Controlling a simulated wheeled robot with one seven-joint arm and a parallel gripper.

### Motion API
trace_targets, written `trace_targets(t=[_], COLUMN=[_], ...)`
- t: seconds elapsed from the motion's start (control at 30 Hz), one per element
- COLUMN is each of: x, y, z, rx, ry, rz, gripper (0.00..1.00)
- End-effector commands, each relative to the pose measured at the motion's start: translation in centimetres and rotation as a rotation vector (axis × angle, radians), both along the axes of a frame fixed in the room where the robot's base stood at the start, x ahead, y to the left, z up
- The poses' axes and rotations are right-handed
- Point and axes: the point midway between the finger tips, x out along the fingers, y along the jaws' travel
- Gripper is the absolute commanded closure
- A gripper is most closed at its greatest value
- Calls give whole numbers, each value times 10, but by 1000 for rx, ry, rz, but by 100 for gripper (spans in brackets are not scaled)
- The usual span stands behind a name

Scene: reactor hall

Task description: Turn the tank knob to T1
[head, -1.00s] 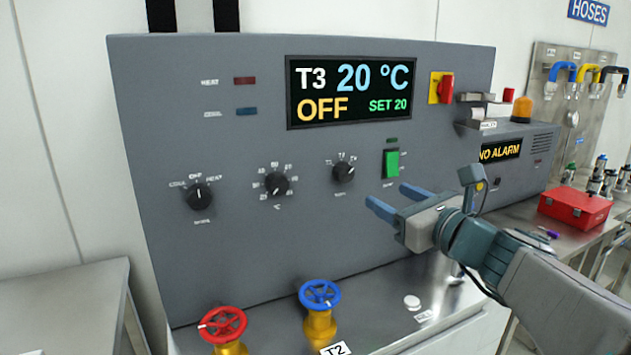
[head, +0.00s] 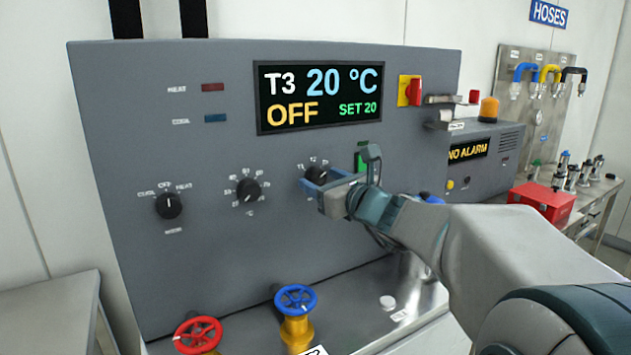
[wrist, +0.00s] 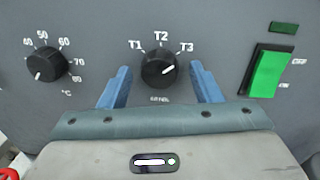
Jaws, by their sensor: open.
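The tank knob (head: 316,175) is a black round dial on the grey panel. In the wrist view the tank knob (wrist: 159,70) shows labels T1, T2 and T3 above it, and its white mark points up and right toward T3. My gripper (head: 312,186) is at the knob in the head view. In the wrist view my gripper (wrist: 160,86) is open, with one blue finger on each side of the knob; I cannot tell whether they touch it. The display (head: 318,97) reads T3, 20 °C, OFF, SET 20.
The temperature knob (wrist: 47,64) is to the left and the green switch (wrist: 268,72) to the right. A mode knob (head: 169,205) is further left. Red (head: 198,334) and blue (head: 295,300) valve wheels stand below. A red box (head: 541,202) lies on the right bench.

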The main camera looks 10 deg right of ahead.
Motion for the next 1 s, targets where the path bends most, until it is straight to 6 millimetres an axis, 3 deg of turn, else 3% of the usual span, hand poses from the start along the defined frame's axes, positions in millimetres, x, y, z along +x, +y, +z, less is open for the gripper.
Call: trace_targets(t=[0.07,0.2,0.63,1.0], x=[0,0,-1,-1], y=[0,0,0,0], z=[0,0,-2,-5], rx=[0,0,-61,-331], ry=[0,0,-22,-111], rz=[0,0,1,0], gripper=[48,87,86,86])
